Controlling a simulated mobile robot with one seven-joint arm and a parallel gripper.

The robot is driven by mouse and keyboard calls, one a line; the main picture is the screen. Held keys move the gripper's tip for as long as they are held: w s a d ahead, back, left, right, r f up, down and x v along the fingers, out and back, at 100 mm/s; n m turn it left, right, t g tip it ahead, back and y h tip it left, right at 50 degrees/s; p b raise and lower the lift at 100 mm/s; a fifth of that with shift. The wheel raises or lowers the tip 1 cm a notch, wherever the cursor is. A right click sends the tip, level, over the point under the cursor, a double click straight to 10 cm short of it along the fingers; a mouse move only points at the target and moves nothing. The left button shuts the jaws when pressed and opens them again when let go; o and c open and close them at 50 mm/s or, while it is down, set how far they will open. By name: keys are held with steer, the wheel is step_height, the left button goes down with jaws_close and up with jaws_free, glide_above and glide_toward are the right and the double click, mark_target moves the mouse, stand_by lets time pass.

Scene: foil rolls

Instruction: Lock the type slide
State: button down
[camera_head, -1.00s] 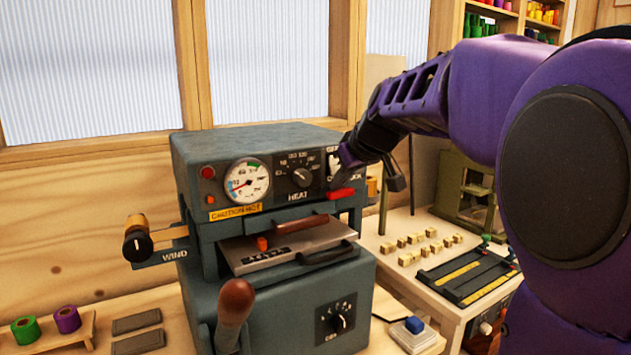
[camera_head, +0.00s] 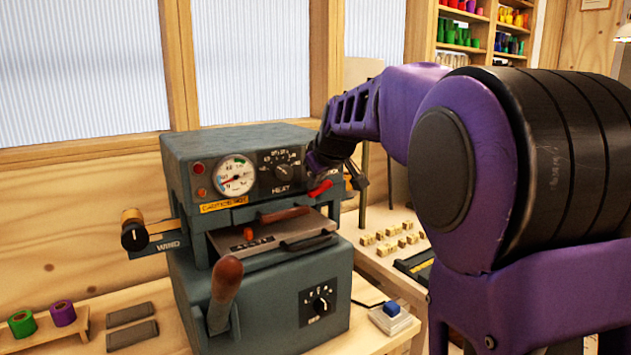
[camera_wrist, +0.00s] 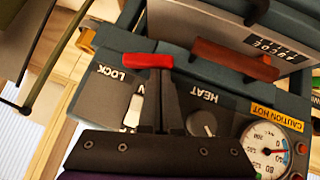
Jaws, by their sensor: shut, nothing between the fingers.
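The type slide (camera_head: 236,243) is a grey plate with raised letters, lying in the slot of the dark grey machine (camera_head: 266,268); it also shows in the wrist view (camera_wrist: 222,22). A red lever (camera_head: 319,190) is at the machine's upper right; in the wrist view the red bar (camera_wrist: 148,61) lies across my fingertips, but I cannot tell if they touch. The LOCK label (camera_wrist: 114,73) has a white switch (camera_wrist: 133,112) beside it. My gripper (camera_wrist: 152,82) is shut and empty, in front of the panel between LOCK and HEAT. In the head view it partly hides that panel.
The black HEAT knob (camera_wrist: 203,124) and gauge (camera_head: 234,175) are close to my gripper. A brown-handled lever (camera_head: 225,290) stands at the front. Small brass type blocks (camera_head: 392,238) lie on the right bench. A blue button (camera_head: 391,309) is front right.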

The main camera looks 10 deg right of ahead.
steer(key=shift+a+f+b, duration=0.25)
steer(key=shift+f+b, duration=0.25)
steer(key=shift+f, duration=0.1)
steer(key=shift+r+p, duration=0.6)
steer(key=shift+r, duration=0.2)
steer(key=shift+s+r, duration=0.1)
steer(key=shift+s, duration=0.05)
